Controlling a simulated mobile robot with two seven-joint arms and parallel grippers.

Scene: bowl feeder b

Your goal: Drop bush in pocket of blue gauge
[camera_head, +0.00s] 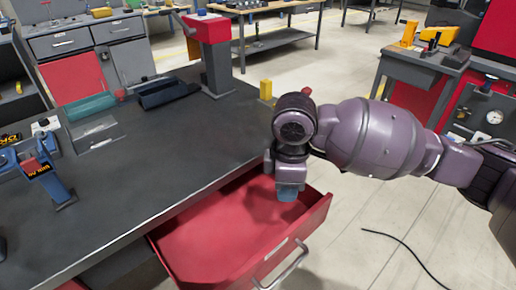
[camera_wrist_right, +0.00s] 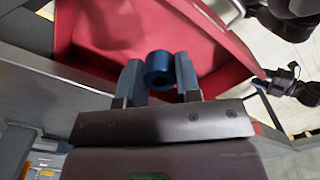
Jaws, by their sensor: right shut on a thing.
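My right gripper (camera_head: 288,187) points down over the open red drawer at the bench's front edge. In the right wrist view, its two fingers are shut on a blue bush (camera_wrist_right: 158,70), a short round piece with a hole through it. The bush sits between the fingertips, with the red drawer behind it. In the head view the fingers mostly hide it. A blue upright piece with lettering (camera_head: 38,168) stands on the bench at the left; I cannot tell whether it is the blue gauge, and no pocket can be made out. My left gripper is not in view.
The red drawer (camera_head: 210,236) looks empty inside, with a metal handle in front. A clear teal-edged bin (camera_head: 94,130) and a dark tray (camera_head: 167,93) lie on the dark bench (camera_head: 150,165). A red-topped post (camera_head: 212,55) stands at the back. The bench middle is clear.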

